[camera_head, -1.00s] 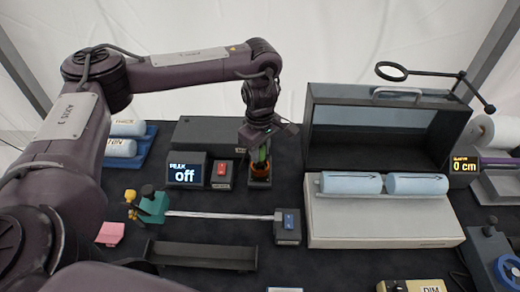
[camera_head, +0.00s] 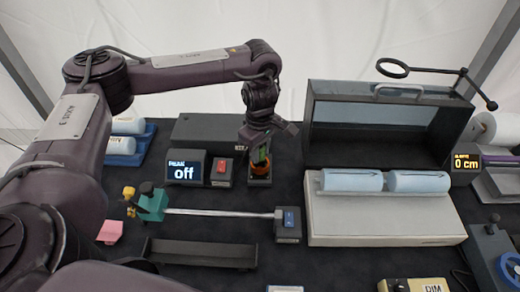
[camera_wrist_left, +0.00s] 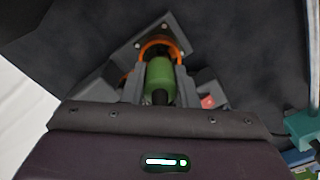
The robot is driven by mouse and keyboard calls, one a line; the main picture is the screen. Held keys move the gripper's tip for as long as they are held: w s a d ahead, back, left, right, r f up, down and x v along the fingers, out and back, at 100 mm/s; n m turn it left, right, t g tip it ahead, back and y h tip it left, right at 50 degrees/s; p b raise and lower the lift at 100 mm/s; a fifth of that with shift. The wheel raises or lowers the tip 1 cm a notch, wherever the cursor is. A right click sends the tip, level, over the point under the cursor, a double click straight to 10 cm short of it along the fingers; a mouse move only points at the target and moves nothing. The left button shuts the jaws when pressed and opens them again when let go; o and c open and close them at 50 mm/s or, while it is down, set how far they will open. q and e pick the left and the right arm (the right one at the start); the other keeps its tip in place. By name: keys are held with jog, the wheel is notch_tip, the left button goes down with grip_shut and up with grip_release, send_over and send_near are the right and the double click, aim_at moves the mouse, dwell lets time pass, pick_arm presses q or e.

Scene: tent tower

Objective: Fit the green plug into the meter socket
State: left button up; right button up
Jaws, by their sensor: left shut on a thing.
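The green plug (camera_wrist_left: 160,80) is between the fingers of my left gripper (camera_wrist_left: 157,88) in the left wrist view. The gripper is shut on it, pointing down. The socket (camera_wrist_left: 163,42) shows an orange ring on a dark square base with bolts, right at the plug's far end. In the head view the socket (camera_head: 260,181) sits beside the red-switch box, directly below my left gripper (camera_head: 261,158). The plug's tip is hidden, so I cannot tell how deep it sits in the ring. My right gripper is not in view.
A meter display (camera_head: 186,170) reading "off" and a red switch box (camera_head: 221,172) stand just left of the socket. A large open dark case (camera_head: 385,100) is to the right. A teal clamp (camera_head: 152,205) with a rod lies in front.

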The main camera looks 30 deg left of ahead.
pick_arm(q)
jog(key=shift+f+b, duration=0.45)
jog(key=shift+f, duration=0.25)
jog(key=o, duration=1)
jog(key=shift+r+p, duration=0.45)
jog(key=shift+r, duration=3.45)
